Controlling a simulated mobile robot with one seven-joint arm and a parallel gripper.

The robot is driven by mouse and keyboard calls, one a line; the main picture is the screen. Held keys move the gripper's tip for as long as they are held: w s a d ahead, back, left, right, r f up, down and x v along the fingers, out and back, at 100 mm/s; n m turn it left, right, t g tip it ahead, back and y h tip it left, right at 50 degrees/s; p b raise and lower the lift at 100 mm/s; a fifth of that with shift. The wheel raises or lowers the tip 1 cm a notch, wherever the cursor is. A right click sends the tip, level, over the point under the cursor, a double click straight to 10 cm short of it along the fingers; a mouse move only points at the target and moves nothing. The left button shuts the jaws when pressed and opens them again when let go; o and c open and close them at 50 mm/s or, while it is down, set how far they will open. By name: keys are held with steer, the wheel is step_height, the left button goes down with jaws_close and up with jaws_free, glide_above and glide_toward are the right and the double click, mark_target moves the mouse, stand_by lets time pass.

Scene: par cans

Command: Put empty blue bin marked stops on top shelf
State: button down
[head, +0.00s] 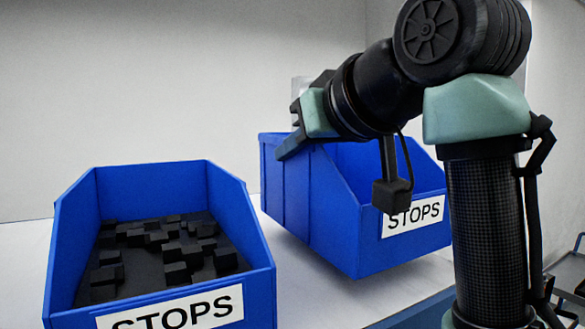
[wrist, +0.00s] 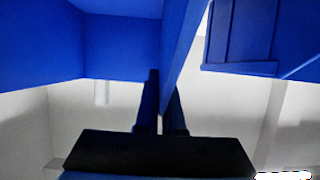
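A blue bin (head: 335,225) with a white STOPS label (head: 412,216) is at centre right in the head view. The part of its inside that shows is bare blue; my arm hides the rest. My gripper (head: 287,150) is at its left rim. In the wrist view the fingers (wrist: 165,100) are closed on either side of a thin blue bin wall (wrist: 186,55). The bin looks slightly raised above the white surface. A second blue STOPS bin (head: 252,235) stands at the left, holding several black blocks (head: 170,250).
The white surface (head: 300,300) is clear between and in front of the bins. A pale wall (head: 150,80) stands behind. Dark items (head: 568,275) show at the lower right edge. My arm covers much of the right side.

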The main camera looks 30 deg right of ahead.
step_height(320, 180, down, 3)
steer(key=shift+w+r+p, duration=0.1)
steer(key=shift+w+p, duration=0.05)
steer(key=shift+p, duration=0.3)
steer(key=shift+f, duration=0.3)
steer(key=c, duration=1)
jaws_free()
steer(key=shift+c, duration=0.2)
